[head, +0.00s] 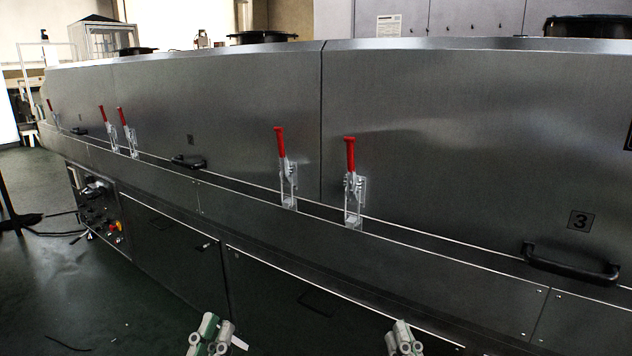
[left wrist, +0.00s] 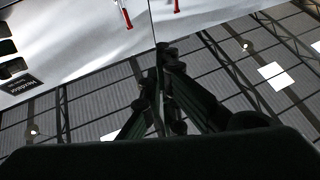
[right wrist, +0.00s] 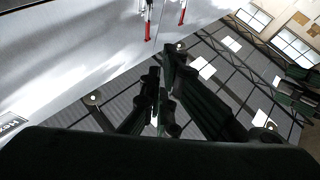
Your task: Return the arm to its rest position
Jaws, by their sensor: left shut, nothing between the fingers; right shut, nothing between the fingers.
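My left gripper (head: 212,335) shows at the bottom of the head view, left of centre, in front of the dryer's lower panels. It is shut and empty; its dark fingers meet in the left wrist view (left wrist: 165,85). My right gripper (head: 403,340) shows at the bottom of the head view, right of centre. It is also shut and empty, and its fingers come together in the right wrist view (right wrist: 162,85). Neither gripper holds a latch or handle. Most of both arms lies outside the head view.
The long metal tunnel dryer (head: 420,120) runs across the view. Several red-handled latches, including one at centre (head: 280,145) and one right of it (head: 350,155), stand upright along its seam. A black handle (head: 572,265) sticks out at right. Open floor (head: 60,290) lies at left.

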